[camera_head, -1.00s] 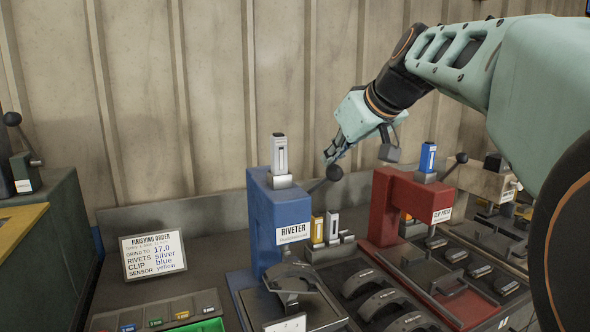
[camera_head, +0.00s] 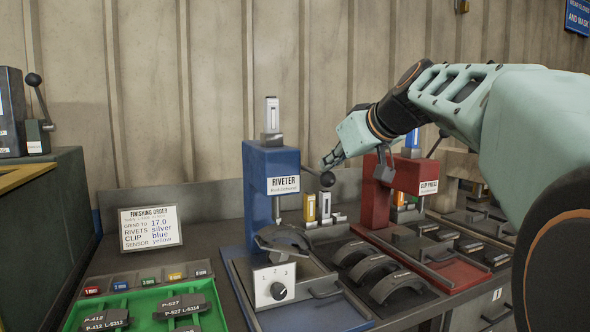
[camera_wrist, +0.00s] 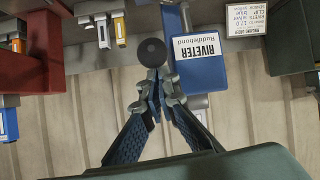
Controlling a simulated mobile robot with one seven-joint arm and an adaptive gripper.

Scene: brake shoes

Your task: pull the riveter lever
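The blue riveter (camera_head: 268,210) stands on the bench, with a silver cartridge (camera_head: 271,118) upright on top. Its lever ends in a dark ball knob (camera_head: 327,180) at the riveter's right side, now about level with the label. My gripper (camera_head: 331,161) is just above the knob. In the wrist view, the two fingers (camera_wrist: 153,82) come together at the knob (camera_wrist: 151,52), with their tips against or just beside its edge. The fingers look shut, and the knob is not between them. A dark brake shoe (camera_head: 283,238) lies in the riveter's base.
A red clip press (camera_head: 376,200) stands right of the riveter, beneath my arm. Yellow and silver cartridges (camera_head: 310,208) stand between them. Several brake shoes (camera_head: 372,268) lie in front. An order card (camera_head: 150,228) and a green tray (camera_head: 150,300) are at left.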

